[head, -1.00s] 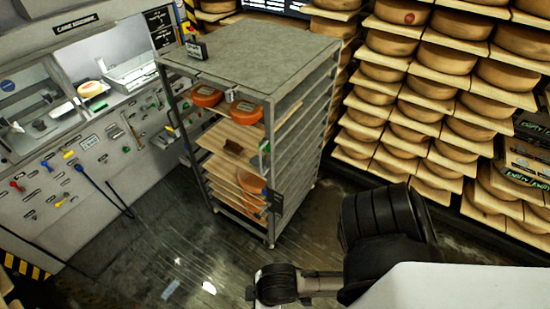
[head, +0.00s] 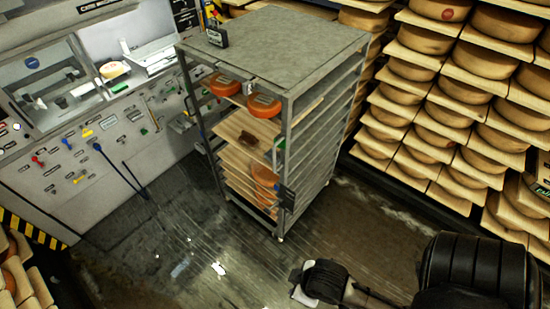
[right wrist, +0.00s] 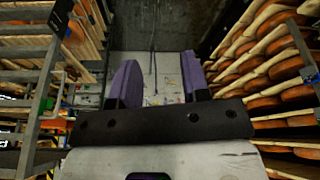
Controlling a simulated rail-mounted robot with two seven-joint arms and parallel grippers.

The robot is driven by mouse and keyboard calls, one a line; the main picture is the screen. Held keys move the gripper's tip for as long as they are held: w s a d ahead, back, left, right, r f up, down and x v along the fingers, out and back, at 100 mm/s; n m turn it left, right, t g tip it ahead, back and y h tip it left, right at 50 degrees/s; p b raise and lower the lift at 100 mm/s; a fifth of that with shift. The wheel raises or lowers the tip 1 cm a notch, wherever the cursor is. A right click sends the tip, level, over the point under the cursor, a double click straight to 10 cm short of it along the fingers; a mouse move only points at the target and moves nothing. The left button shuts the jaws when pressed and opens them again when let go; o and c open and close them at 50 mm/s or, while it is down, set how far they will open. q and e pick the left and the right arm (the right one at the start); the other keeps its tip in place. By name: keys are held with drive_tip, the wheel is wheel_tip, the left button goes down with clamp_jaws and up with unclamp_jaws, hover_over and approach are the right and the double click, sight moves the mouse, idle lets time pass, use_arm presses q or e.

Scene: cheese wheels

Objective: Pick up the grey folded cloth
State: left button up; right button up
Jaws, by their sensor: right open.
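I cannot make out a grey folded cloth in either view. My right gripper (right wrist: 164,82) shows in the right wrist view with its two purple fingers apart and nothing between them. It points down the aisle between a rack and shelves of cheese. In the head view only dark parts of my arm show at the lower right, and the fingers cannot be made out. My left gripper is not in view.
A grey metal rack (head: 275,42) holds orange cheeses (head: 264,105), boards and a brown object (head: 230,142). Shelves of cheese wheels (head: 416,70) fill the right. A white tool wall (head: 100,150) stands at the left.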

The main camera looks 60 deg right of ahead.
idle(0.3)
drive_tip(key=o, duration=1)
drive_tip(key=shift+s, duration=0.1)
